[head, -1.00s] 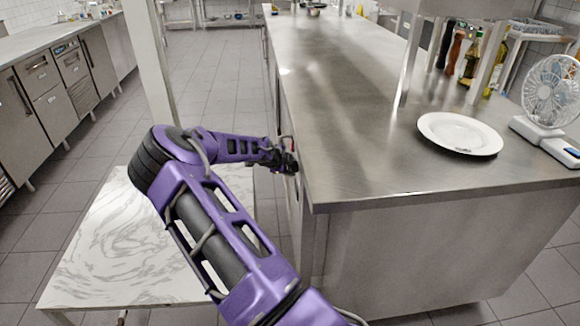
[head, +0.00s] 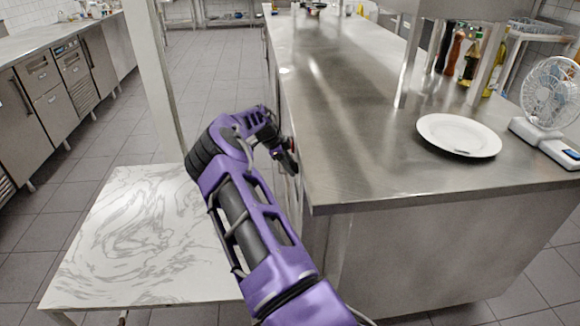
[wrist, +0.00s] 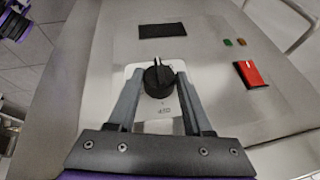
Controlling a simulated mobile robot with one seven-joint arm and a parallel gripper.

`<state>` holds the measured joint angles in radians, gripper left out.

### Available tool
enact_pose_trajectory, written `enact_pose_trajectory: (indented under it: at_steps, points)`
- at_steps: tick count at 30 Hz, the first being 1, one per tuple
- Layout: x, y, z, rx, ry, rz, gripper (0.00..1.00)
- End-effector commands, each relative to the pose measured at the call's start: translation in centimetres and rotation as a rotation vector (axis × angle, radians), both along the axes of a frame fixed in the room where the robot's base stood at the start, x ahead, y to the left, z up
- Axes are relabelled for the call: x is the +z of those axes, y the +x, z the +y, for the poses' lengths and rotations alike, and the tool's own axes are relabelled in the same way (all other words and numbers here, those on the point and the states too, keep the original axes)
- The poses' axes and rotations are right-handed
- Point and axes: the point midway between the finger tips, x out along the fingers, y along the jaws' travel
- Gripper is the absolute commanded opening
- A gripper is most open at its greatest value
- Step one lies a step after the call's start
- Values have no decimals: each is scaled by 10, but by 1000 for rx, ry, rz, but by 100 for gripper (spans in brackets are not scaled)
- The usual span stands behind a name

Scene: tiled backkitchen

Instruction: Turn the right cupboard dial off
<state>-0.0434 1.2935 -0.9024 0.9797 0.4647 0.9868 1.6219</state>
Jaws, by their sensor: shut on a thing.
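The black dial (wrist: 158,80) sits on a small white plate (wrist: 178,126) on the steel cupboard front in the wrist view. Its raised ridge runs roughly up and down in the picture, slightly tilted. My gripper (wrist: 161,76) has one finger on each side of the dial and is shut on it. In the head view my gripper (head: 288,162) is at the left side of the steel counter. The dial is hidden there.
On the same front are a black panel (wrist: 162,30), a red switch (wrist: 251,74) and small green and orange lights (wrist: 234,42). A marble-topped table (head: 150,235) stands left of my arm. The counter (head: 350,150) bears a white plate (head: 459,134) and a fan (head: 550,95).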

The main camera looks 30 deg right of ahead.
Motion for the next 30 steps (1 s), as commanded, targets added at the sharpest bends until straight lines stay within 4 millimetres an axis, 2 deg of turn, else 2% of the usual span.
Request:
enact_pose_trajectory:
  at_steps: [12,30]
  points:
    - [-1,3,-1,-1,58,115,0]
    - [-1,3,1,0,74,144,0]
